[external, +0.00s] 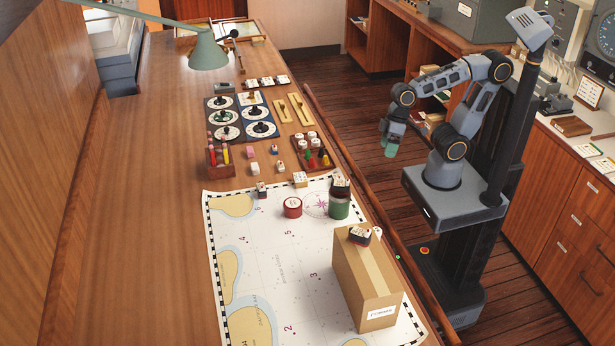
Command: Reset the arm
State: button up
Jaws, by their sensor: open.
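My gripper (389,149) is at the end of my folded grey arm, to the right of the chart table. It hangs pointing down over the wooden floor, clear of the table's right edge. It is open, and I see nothing held in it. My arm is bent, with its elbow raised to the right and the forearm reaching left.
The long wooden table (160,230) carries a nautical chart (275,275). On the chart stand a cardboard box (365,280), a red round tin (292,207) and a green container (339,207). A green lamp (207,52) overhangs the table. Open floor (365,120) lies below my gripper.

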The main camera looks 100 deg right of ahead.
jog(key=n, duration=0.1)
jog(key=s+d+n+h, duration=0.1)
jog(key=d+n+t, duration=0.1)
jog(key=shift+s+r+n+h, duration=0.1)
jog(key=shift+s+n+h, duration=0.15)
jog(key=shift+n+h, duration=0.15)
